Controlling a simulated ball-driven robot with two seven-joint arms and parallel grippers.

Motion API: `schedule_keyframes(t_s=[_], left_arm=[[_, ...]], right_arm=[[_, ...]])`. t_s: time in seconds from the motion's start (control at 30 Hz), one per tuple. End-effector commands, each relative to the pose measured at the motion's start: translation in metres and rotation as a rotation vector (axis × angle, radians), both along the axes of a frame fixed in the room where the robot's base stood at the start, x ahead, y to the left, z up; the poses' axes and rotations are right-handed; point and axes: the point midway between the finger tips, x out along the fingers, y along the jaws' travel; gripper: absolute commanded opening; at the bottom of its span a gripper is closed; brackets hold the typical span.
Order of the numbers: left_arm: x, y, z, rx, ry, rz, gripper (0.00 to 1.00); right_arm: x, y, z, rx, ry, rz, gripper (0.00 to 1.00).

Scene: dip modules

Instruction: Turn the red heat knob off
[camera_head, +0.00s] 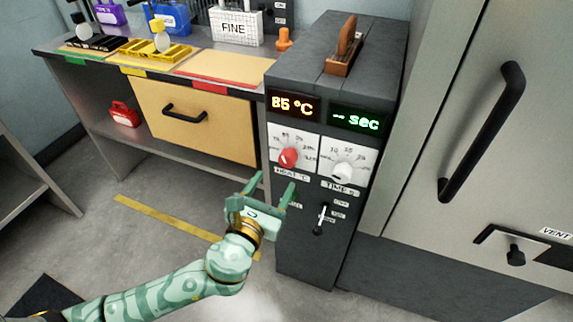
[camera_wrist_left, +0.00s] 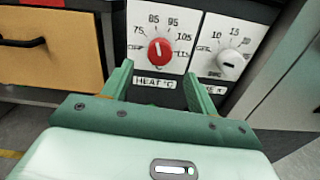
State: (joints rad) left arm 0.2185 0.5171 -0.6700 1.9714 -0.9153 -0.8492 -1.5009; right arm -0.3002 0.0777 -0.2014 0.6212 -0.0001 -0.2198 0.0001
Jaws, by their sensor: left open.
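The red heat knob (camera_head: 288,157) sits on a white dial plate on the front of a dark grey cabinet (camera_head: 300,225). An orange display (camera_head: 293,105) above it reads 85 °C. In the left wrist view the red knob (camera_wrist_left: 160,51) has its white pointer line upright, toward the 85 and 95 marks. My left gripper (camera_head: 276,184) is open and empty, below and in front of the knob, apart from it. In the left wrist view its fingers (camera_wrist_left: 158,80) reach up toward the HEAT label, with the knob beyond the tips. My right gripper is not in view.
A white time knob (camera_head: 344,172) is right of the heat knob, with a small lever switch (camera_head: 321,218) below. A wooden drawer (camera_head: 195,125) with a black handle is at left. A grey door with a long black handle (camera_head: 482,130) stands at right. Open floor lies in front.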

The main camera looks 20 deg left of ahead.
Motion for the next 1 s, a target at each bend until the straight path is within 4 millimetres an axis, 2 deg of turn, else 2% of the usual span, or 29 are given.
schedule_keyframes(t_s=[0.1, 0.3, 0.53, 0.73, 0.77, 0.9, 0.93, 1.0], left_arm=[[0.03, -0.001, -0.004, -0.001, 0.0, -0.001, 0.59], [0.065, -0.002, -0.004, -0.002, 0.002, -0.001, 0.59], [0.078, -0.003, -0.001, -0.001, 0.002, -0.001, 0.59], [0.078, -0.003, 0.0, -0.001, 0.002, -0.001, 0.59], [0.078, -0.003, 0.0, -0.001, 0.002, -0.001, 0.56], [0.078, -0.003, -0.001, -0.001, 0.001, -0.001, 0.17], [0.078, -0.003, -0.001, -0.001, 0.001, -0.001, 0.14], [0.078, -0.003, -0.001, -0.001, 0.001, -0.001, 0.14]], right_arm=[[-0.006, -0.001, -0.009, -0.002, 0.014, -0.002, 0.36], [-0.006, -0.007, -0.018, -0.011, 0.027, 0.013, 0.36], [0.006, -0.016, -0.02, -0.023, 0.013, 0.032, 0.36], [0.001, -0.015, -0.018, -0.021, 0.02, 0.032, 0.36], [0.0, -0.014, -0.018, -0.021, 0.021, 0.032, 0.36], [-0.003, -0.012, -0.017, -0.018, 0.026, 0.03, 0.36], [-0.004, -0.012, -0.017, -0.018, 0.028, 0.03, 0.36], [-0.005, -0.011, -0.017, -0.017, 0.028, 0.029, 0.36]])
